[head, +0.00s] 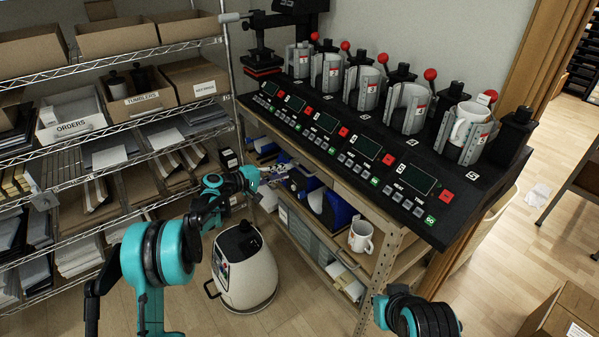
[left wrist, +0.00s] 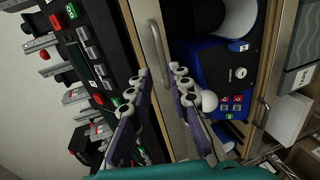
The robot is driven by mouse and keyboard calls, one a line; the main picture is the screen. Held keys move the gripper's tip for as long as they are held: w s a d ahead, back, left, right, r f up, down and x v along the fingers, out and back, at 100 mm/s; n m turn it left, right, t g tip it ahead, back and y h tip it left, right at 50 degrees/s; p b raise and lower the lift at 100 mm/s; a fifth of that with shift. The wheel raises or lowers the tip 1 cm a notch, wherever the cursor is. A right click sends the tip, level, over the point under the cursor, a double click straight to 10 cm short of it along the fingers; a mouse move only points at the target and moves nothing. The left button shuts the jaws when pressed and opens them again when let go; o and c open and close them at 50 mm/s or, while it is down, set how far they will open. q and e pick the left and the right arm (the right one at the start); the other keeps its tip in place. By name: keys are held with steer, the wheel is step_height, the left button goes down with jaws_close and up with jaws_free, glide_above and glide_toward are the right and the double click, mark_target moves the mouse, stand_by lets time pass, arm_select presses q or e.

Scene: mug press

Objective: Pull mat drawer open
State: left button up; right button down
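The drawer front (left wrist: 172,110) is a narrow pale panel under the press counter, with a metal bar handle (left wrist: 157,50). It runs up the middle of the left wrist view, which is turned on its side. My left gripper (left wrist: 160,72) is open, with one finger on each side of the handle's line. I cannot tell whether the fingers touch the handle. In the head view my left gripper (head: 278,172) is at the counter's front, below its left part, and hides the handle. The drawer looks shut. Only a part of my right arm shows at the bottom right; its gripper is out of view.
The counter carries several mug presses (head: 365,85) with control panels; a white mug (head: 466,122) is in the rightmost. A blue device (left wrist: 215,65) sits in the shelf below. Another mug (head: 361,236) stands there. A cream canister (head: 244,268) stands on the floor near my left arm.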

mark_target(300, 168)
arm_select(q)
steer(key=b+x, duration=0.2)
steer(key=x, duration=0.6)
steer(key=shift+w+d+f, duration=0.1)
steer(key=shift+w+f, duration=0.05)
steer(key=shift+f, duration=0.05)
jaws_close()
